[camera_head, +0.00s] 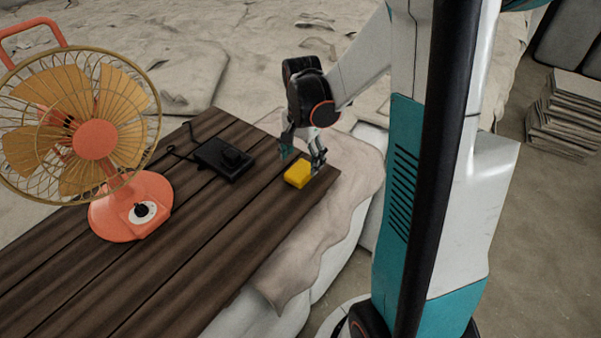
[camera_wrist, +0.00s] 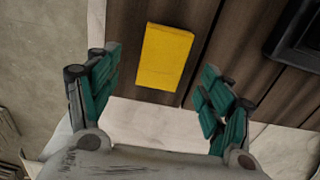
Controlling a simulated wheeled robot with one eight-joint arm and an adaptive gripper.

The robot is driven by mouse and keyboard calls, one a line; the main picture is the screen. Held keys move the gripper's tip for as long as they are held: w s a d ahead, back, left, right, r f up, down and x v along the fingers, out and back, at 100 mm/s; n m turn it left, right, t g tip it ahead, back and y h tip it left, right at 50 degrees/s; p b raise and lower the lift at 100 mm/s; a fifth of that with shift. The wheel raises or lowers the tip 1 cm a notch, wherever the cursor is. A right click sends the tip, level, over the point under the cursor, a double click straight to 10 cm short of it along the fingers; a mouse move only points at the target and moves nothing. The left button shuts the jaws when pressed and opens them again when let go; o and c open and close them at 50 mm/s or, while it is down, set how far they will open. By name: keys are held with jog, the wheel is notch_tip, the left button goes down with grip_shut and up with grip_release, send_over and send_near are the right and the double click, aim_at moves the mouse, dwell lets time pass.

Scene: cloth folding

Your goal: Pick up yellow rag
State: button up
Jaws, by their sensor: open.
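The yellow rag (camera_head: 298,174) is a small folded block lying on the dark wooden table near its right end. In the wrist view the rag (camera_wrist: 164,57) lies ahead of my gripper, roughly between the lines of its two fingers. My gripper (camera_head: 303,152) is above and beside the rag, pointing down. In the wrist view my gripper (camera_wrist: 160,95) is open with teal finger pads spread wide and nothing between them. It does not appear to touch the rag.
The wooden table (camera_head: 190,250) also holds a black device (camera_head: 223,158) left of the rag and an orange fan (camera_head: 95,140) further left. The device's edge shows in the wrist view (camera_wrist: 300,40). A pale cloth (camera_head: 290,265) hangs by the table's edge. Stacked slabs (camera_head: 565,115) stand at right.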

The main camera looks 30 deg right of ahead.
aim_at(300, 170)
notch_tip(300, 170, down, 4)
jog(key=shift+w+a+f, duration=0.1)
jog(key=shift+w, duration=0.05)
jog(key=c, duration=1.1)
jog(key=shift+c, duration=0.2)
notch_tip(300, 170, up, 20)
jog(key=p, duration=0.1)
